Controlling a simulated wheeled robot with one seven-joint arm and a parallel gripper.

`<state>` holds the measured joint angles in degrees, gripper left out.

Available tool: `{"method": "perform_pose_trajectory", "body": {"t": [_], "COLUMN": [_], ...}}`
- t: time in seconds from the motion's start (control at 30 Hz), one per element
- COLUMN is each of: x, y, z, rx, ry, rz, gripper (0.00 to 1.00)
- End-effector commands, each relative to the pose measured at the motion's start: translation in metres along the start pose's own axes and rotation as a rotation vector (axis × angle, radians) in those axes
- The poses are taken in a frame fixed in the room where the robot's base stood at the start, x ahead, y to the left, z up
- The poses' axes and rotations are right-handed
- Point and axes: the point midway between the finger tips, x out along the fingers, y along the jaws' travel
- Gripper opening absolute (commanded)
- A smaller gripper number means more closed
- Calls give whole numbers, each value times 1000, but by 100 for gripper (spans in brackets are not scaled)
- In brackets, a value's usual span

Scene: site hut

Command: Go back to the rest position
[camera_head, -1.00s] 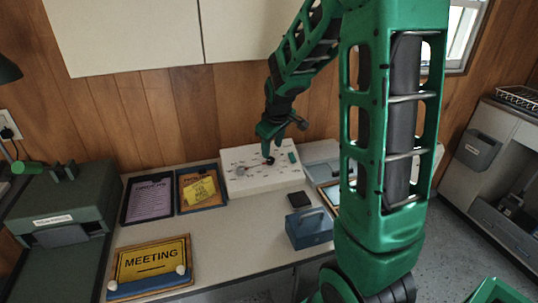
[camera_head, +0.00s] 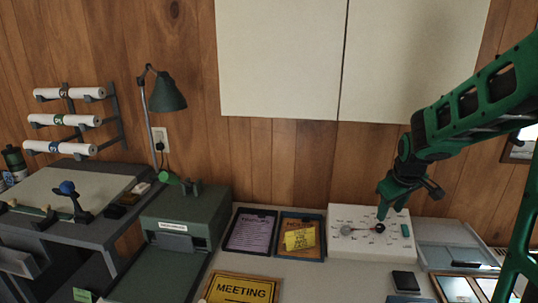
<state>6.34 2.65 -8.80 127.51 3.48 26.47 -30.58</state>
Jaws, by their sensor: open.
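My green arm comes in from the right edge of the view. My gripper (camera_head: 383,210) points down over the white panel box (camera_head: 345,244) at the back of the counter, close to a dark knob (camera_head: 380,227) on its top. The fingers are small here, and I cannot tell whether they touch the knob. Nothing shows held between them.
Clipboards (camera_head: 250,232) and a yellow MEETING sign (camera_head: 240,289) lie left of the box. A green machine (camera_head: 178,228), a lamp (camera_head: 166,94) and a drafting table (camera_head: 60,200) stand further left. Pale cabinets (camera_head: 280,60) hang above. A dark block (camera_head: 405,281) lies in front.

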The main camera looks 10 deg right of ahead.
Motion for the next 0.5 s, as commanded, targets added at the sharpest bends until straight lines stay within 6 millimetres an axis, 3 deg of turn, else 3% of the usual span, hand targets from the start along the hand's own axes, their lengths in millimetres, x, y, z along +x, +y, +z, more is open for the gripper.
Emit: {"method": "perform_pose_trajectory", "body": {"t": [0.13, 0.27, 0.5], "x": [-27, -58, -107], "y": [-2, -12, -48], "z": [42, 100, 204], "rx": [115, 276, 570], "ry": [-51, -130, -282], "rz": [-14, -40, -86], "gripper": [42, 42, 42]}}
